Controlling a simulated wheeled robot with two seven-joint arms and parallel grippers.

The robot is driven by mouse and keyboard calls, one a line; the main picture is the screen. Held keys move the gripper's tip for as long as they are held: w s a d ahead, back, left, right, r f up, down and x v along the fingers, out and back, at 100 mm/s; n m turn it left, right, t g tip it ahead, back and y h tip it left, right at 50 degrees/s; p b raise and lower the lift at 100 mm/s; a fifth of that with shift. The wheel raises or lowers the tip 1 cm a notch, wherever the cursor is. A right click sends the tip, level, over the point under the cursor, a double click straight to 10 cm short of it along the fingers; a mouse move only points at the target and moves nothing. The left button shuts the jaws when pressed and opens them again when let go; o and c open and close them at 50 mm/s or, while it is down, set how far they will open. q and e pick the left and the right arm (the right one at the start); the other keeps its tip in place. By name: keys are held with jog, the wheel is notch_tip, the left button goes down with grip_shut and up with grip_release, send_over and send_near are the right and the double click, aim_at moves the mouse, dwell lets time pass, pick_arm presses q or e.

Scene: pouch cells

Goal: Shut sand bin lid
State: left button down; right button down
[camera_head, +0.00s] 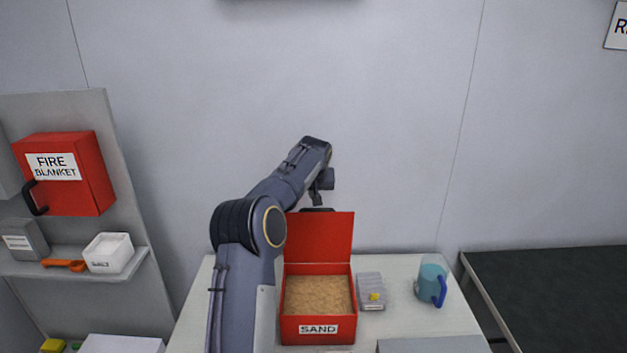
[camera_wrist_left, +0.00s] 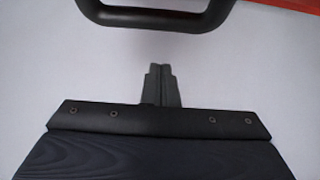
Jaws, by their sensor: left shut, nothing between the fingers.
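The red sand bin (camera_head: 318,329) stands on the white table, labelled SAND and filled with tan sand. Its red lid (camera_head: 319,236) is open and stands up at the back of the bin. The lid's black handle (camera_head: 317,209) is at its top edge; the handle also shows large at the top of the left wrist view (camera_wrist_left: 155,18). My left gripper (camera_head: 318,198) is just above the lid's top edge, near the handle. In the left wrist view its fingers (camera_wrist_left: 161,72) are together and empty, with a gap between them and the handle. My right gripper is not in view.
A clear blue-tinted jug (camera_head: 432,280) is further right. A red fire blanket box (camera_head: 75,185) and a shelf (camera_head: 75,270) are on the left. A wall is behind the table.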

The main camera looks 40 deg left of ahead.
pick_arm(q)
jog(key=shift+s+d+f, duration=0.2)
jog(key=shift+s+d, duration=1.05)
jog(key=shift+s, duration=0.2)
jog(key=shift+a+f, duration=0.1)
